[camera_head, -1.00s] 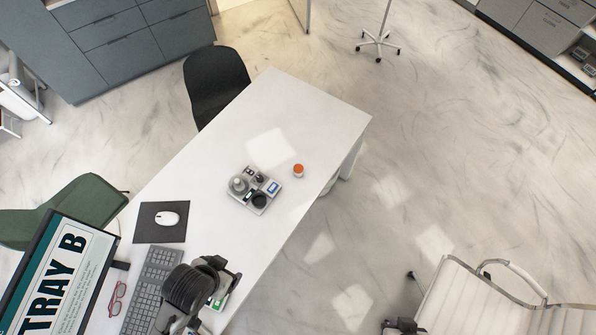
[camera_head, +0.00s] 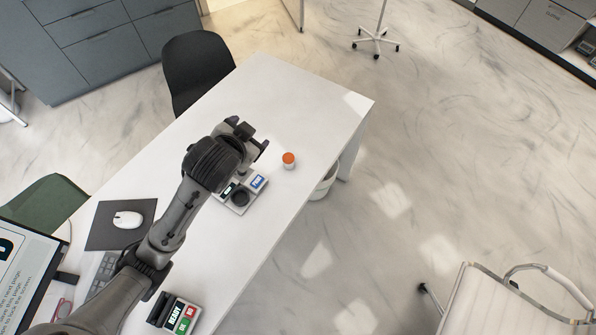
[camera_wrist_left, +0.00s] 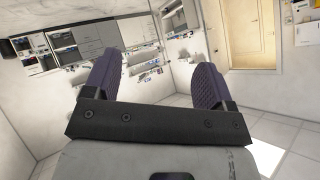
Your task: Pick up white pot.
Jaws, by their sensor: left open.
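A small white pot with an orange top (camera_head: 289,160) stands upright on the white desk, near its right edge. My left gripper (camera_head: 250,137) is open and empty, to the left of the pot and apart from it, above the far end of a small grey tray (camera_head: 236,206). Its two dark fingers (camera_wrist_left: 153,82) are spread in the left wrist view, with nothing between them. That view looks across the room and does not show the pot. My right gripper is in neither view.
The tray holds a blue-labelled block (camera_head: 257,183) and a dark round piece (camera_head: 240,197); my arm hides part of it. A white bin (camera_head: 324,184) stands beside the desk. The desk's far end is clear.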

